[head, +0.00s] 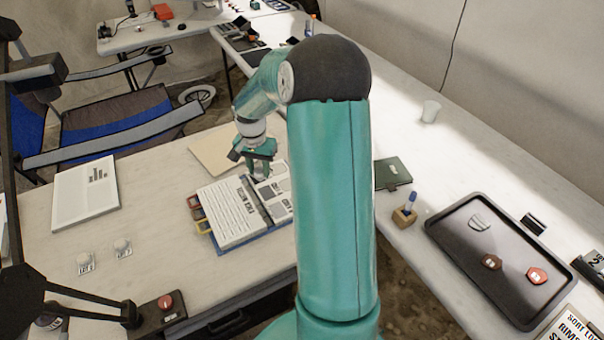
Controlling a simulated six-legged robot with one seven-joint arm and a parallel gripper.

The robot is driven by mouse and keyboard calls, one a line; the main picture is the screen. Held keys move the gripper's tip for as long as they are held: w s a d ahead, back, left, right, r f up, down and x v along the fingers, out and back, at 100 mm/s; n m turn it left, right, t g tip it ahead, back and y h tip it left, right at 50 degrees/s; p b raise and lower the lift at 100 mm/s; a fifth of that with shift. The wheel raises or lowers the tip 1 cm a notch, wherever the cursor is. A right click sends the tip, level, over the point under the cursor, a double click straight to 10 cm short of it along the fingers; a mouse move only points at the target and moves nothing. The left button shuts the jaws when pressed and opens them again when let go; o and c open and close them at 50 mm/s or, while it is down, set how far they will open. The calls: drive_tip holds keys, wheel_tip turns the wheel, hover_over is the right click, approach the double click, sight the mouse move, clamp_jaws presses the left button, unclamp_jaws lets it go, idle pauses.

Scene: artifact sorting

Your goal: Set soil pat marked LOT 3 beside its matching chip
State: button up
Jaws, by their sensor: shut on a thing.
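My gripper (260,170) hangs over the open binder on the left table. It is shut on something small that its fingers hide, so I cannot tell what. On the black tray (447,243) at the right lie a dark brown piece (491,262) and a reddish piece (537,275), each with a small pale label, and a grey shard (479,221). The labels are too small to read, and I cannot make out LOT 3. Two pale round lumps with printed tags, one (85,260) and another (122,246), stand at the left table's front.
The open binder (237,212) lies under my gripper. A white sheet (87,193) lies to its left. A red button box (163,308) is in front.

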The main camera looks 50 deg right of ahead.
drive_tip(key=s+d+f+m, duration=0.2)
drive_tip(key=s+d+m, duration=0.2)
drive_tip(key=s+d, duration=0.5)
drive_tip(key=shift+s+a+f, duration=0.15)
drive_tip(key=shift+a+f, duration=0.05)
drive_tip(key=shift+f, duration=0.95)
drive_tip(key=shift+s+a+f, duration=0.15)
drive_tip(key=shift+a+f, duration=0.1)
drive_tip(key=shift+f, duration=0.9)
drive_tip(key=shift+s+a+f, duration=0.15)
drive_tip(key=shift+a+f, duration=0.05)
drive_tip(key=shift+f, duration=0.95)
drive_tip(key=shift+f, duration=0.5)
drive_tip(key=o, duration=1.1)
wheel_tip(320, 180, up, 14)
drive_tip(key=shift+w+f, duration=0.1)
